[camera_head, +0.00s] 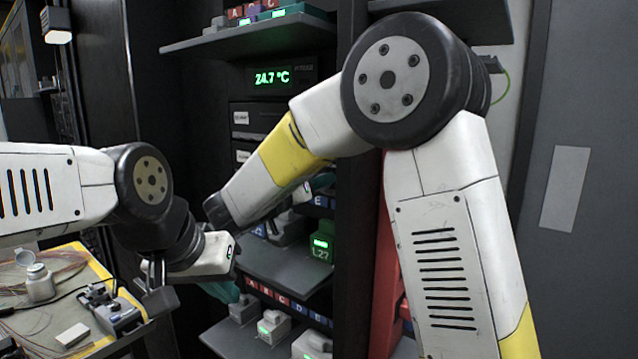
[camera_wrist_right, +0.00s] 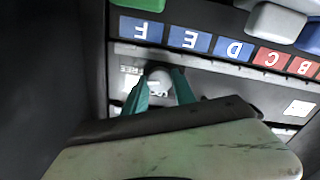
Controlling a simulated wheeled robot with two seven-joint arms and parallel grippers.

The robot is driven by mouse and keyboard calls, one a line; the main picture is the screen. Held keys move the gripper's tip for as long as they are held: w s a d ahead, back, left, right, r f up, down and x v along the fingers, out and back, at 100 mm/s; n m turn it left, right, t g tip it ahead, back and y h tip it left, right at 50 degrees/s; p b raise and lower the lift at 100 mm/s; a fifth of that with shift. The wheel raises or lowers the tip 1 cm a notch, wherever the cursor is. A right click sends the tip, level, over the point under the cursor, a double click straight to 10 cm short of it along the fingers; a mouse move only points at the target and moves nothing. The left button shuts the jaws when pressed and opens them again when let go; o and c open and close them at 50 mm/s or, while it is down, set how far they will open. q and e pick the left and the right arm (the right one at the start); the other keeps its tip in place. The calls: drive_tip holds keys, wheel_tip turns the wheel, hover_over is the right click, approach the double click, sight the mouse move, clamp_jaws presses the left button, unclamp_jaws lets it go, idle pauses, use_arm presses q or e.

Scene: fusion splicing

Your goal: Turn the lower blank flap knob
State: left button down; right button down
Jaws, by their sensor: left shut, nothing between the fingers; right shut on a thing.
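In the right wrist view, the teal fingers of my right gripper (camera_wrist_right: 160,92) are closed around a pale round knob (camera_wrist_right: 160,78) on a grey flap panel (camera_wrist_right: 215,75). The fingers hide part of the knob, so its turn angle is unclear. In the head view, my right gripper (camera_head: 322,182) is mostly hidden behind my own arm at the rack. The edge of the lower flap (camera_head: 243,156) shows there below another labelled flap (camera_head: 262,118). My left gripper (camera_head: 222,290) is shut and empty, pointing down in front of the lower shelves.
A strip of blue and red lettered labels (camera_wrist_right: 189,39) runs beside the flap. Grey shelves (camera_head: 285,268) hold grey modules and a green L27 module (camera_head: 321,243). A temperature display (camera_head: 272,77) sits above. A cluttered yellow-edged table (camera_head: 100,345) stands at left.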

drive_tip(key=shift+a+f+n, duration=0.1)
drive_tip(key=shift+n, duration=3.8)
drive_tip(key=shift+f+n, duration=0.1)
drive_tip(key=shift+n, duration=3.8)
drive_tip(key=c, duration=1)
unclamp_jaws()
